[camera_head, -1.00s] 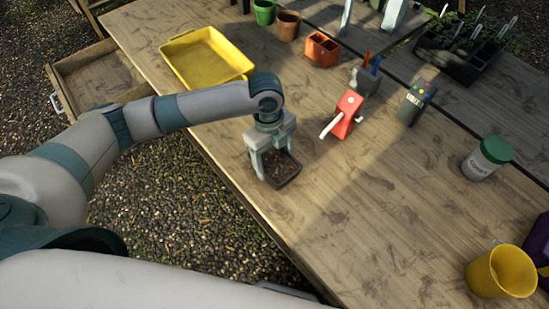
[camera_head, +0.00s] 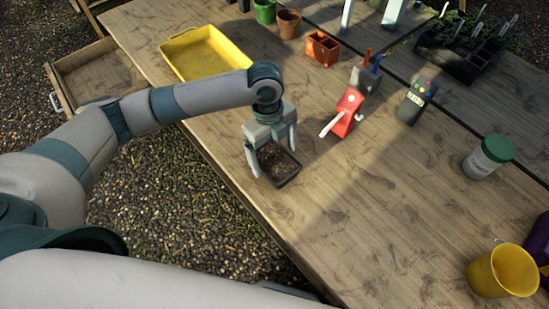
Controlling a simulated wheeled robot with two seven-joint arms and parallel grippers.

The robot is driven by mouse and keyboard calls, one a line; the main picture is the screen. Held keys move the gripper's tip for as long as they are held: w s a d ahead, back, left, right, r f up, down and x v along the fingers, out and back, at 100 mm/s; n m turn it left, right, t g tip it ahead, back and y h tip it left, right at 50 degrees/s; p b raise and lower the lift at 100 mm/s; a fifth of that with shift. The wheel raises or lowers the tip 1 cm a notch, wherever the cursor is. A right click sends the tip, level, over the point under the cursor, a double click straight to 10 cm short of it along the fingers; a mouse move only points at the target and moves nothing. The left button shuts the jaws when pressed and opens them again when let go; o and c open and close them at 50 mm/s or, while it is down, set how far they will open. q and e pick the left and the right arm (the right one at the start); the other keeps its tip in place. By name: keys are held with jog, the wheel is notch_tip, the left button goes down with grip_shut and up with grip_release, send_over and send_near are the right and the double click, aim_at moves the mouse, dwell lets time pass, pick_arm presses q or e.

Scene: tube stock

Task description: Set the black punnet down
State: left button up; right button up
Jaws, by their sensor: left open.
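The black punnet (camera_head: 287,178), a small square tray with brown soil in it, is at the near-left edge of the wooden table (camera_head: 362,218). It looks level and seems to rest on the table top. My left gripper (camera_head: 274,157) is over it, pointing down, with its fingers apart. One finger is at the punnet's left side, and the other is at its far right corner. I cannot tell whether the fingers touch the rim. My right gripper is not in view.
A yellow tray (camera_head: 165,50) lies behind my left arm. A green-lidded jar (camera_head: 488,157) and yellow bucket (camera_head: 503,271) stand at right. The near-middle table is clear.

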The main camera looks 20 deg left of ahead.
aim_at(271, 156)
pick_arm(q)
notch_tip(271, 156, up, 10)
jog(key=a+b, duration=0.1)
jog(key=b, duration=0.1)
jog(key=shift+w, duration=0.3)
jog(key=shift+f, duration=0.15)
